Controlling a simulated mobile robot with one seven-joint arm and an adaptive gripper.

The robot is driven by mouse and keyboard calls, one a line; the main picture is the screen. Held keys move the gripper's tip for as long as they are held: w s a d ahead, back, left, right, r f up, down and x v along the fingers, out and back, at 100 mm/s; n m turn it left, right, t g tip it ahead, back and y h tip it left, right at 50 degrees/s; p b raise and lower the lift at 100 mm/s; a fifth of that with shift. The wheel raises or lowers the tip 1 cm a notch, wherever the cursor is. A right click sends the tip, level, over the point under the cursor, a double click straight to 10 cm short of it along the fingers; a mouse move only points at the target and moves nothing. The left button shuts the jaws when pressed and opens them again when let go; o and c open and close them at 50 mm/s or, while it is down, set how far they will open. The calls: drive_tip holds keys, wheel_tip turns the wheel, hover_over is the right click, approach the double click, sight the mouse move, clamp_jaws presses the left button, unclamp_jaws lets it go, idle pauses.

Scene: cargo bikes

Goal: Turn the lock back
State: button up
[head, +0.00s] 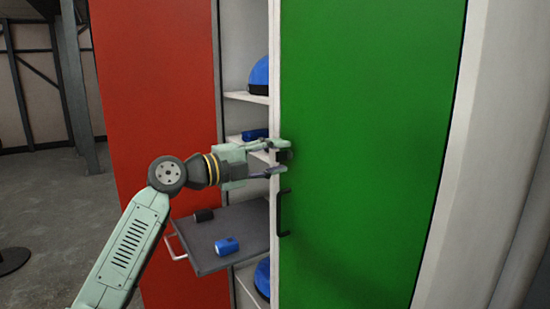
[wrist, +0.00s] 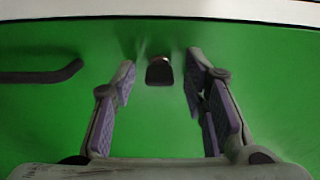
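The lock (wrist: 159,71) is a small dark knob on the green door (head: 370,120), and it shows between my fingertips in the wrist view. In the head view the lock (head: 284,156) is a dark spot at the left edge of the green door, partly hidden by my gripper (head: 272,159). My gripper also shows in the wrist view (wrist: 160,75), with its purple-padded fingers apart on either side of the lock. A gap shows on both sides, so the fingers do not grip it. Whether the lock is turned cannot be told.
A black handle (head: 282,213) is on the green door below the lock. Shelves behind hold blue helmets (head: 260,75). A red panel (head: 155,90) stands left.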

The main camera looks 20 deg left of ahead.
drive_tip(key=v, duration=1.2)
idle(0.5)
